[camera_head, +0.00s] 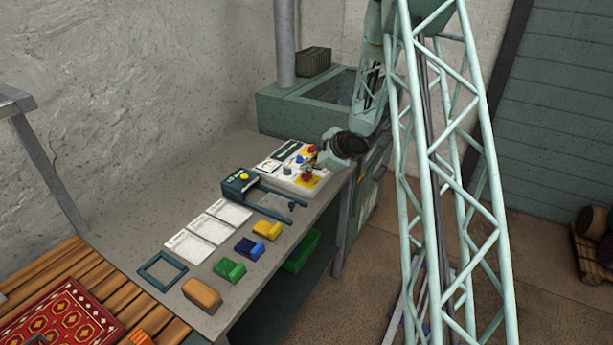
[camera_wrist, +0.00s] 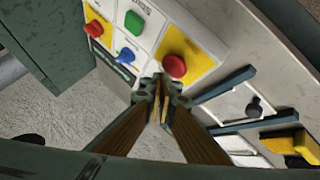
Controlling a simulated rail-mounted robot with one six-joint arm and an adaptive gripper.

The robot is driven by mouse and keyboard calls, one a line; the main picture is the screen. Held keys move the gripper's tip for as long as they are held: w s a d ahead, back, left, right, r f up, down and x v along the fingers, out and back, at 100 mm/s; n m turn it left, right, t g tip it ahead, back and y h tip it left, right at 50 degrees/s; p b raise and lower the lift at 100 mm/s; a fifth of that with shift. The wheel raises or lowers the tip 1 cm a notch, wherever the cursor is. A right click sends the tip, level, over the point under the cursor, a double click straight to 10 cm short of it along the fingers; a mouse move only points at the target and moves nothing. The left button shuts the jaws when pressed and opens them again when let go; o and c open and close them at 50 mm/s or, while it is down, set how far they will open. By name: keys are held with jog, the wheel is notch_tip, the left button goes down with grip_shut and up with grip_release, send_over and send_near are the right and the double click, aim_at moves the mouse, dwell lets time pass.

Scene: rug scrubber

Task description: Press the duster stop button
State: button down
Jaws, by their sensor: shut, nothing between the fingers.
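A white control panel (camera_head: 271,166) lies on the grey bench and carries several coloured buttons. A large red button on a yellow plate (camera_wrist: 174,66) is at its near end; it also shows in the head view (camera_head: 307,177). A smaller red button (camera_wrist: 94,29) on yellow sits at the other end, with green (camera_wrist: 134,22) and blue (camera_wrist: 126,55) buttons between. The labels are too small to read, so I cannot tell which is the duster stop. My gripper (camera_wrist: 160,91) is shut and empty, its tips beside the large red button in the picture; contact is not clear.
A dark green device with a yellow button (camera_head: 241,181) and dark rails sits beside the panel. White sheets (camera_head: 210,228), coloured blocks (camera_head: 248,249) and a tan brush (camera_head: 201,294) lie nearer on the bench (camera_head: 185,270). A green machine (camera_head: 305,105) stands behind.

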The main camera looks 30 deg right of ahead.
aim_at(307, 176)
jog(key=shift+f+b, duration=0.65)
jog(key=shift+f, duration=0.3)
dwell(1.9)
jog(key=shift+r, duration=0.25)
jog(key=shift+r+p, duration=0.65)
jog(key=shift+p, duration=0.1)
jog(key=shift+r, duration=0.15)
jog(key=shift+r+p, duration=2.05)
jog(key=shift+r, duration=0.4)
